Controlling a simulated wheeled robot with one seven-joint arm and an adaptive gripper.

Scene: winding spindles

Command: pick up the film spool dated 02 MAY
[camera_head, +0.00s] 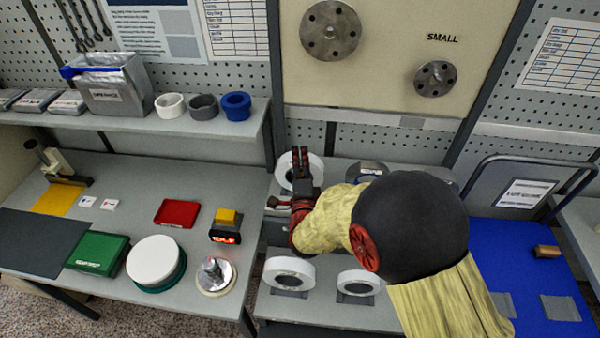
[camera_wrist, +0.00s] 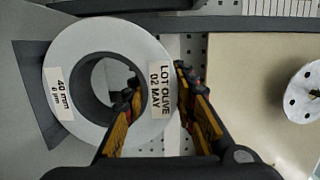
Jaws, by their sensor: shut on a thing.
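The film spool labelled "LOT OLIVE 02 MAY" (camera_wrist: 70,50) is a white ring with a dark core. A second label on it reads "40 mm". My gripper (camera_wrist: 155,105) is shut on the spool's ring wall, one finger inside the core hole and the other outside the rim, beside the date label. In the head view the white spool (camera_head: 286,172) stands upright at the upper shelf of the rack, with my gripper (camera_head: 301,165) at its right side. My arm hides part of the rack. I cannot tell whether the spool still touches its support.
Two white spools (camera_head: 289,273) (camera_head: 359,283) sit on the lower shelf. Another spool with a grey face (camera_head: 368,171) is right of my gripper. A bench with a red box (camera_head: 176,213) and a white disc (camera_head: 154,260) is left. A blue cart (camera_head: 515,265) is right.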

